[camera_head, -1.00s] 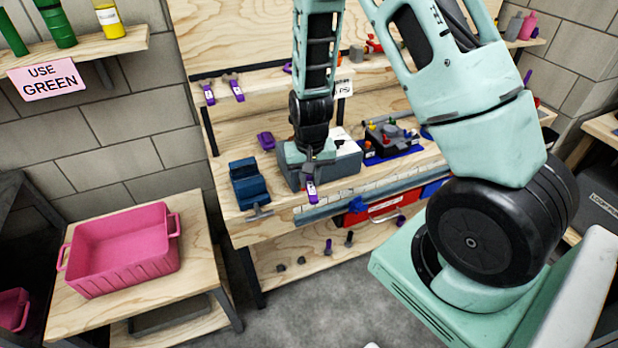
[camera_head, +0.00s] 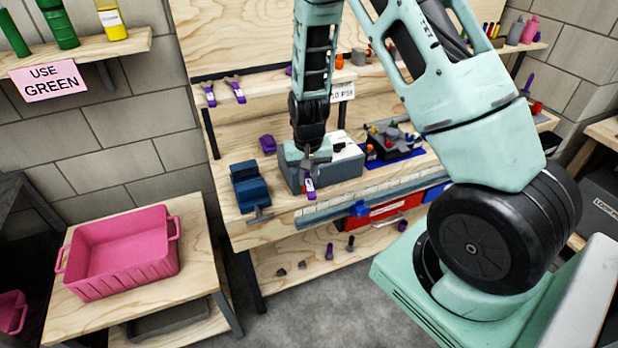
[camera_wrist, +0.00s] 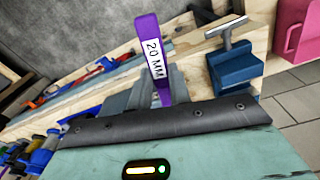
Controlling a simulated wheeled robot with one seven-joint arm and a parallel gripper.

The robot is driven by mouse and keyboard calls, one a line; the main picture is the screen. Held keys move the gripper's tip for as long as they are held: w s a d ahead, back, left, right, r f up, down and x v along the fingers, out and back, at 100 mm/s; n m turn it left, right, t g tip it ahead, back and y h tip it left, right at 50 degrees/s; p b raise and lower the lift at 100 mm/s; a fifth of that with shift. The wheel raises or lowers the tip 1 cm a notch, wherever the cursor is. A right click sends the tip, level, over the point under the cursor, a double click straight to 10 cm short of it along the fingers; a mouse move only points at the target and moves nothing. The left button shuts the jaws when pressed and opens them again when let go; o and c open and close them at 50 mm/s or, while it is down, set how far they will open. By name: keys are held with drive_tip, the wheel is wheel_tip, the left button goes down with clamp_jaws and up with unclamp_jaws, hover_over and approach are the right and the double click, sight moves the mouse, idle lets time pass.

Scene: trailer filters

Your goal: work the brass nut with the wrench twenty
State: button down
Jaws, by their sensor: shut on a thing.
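My gripper (camera_head: 309,163) is shut on a wrench with a purple handle (camera_head: 309,184), above the front of the workbench (camera_head: 232,213). In the wrist view the purple wrench (camera_wrist: 151,50) carries a white label reading "20 MM" and stands out from between the jaws; a dark strip hides its lower part. Two similar purple-handled wrenches (camera_head: 222,91) hang on the back rail at left. A grey box (camera_head: 342,168) stands on the bench right behind and beside my gripper. I cannot make out the brass nut in either view.
A blue vise (camera_head: 248,186) stands on the bench left of my gripper; it also shows in the wrist view (camera_wrist: 234,66). A pink bin (camera_head: 122,254) sits on a side table. A tool tray (camera_head: 393,140) and red drawer (camera_head: 375,212) are at right.

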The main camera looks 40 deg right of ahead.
drive_tip(key=shift+w+d, duration=0.35)
drive_tip(key=shift+w, duration=0.3)
drive_tip(key=shift+w+d, duration=0.4)
drive_tip(key=shift+w, duration=0.3)
drive_tip(key=shift+w+d, duration=0.35)
drive_tip(key=shift+w, duration=0.3)
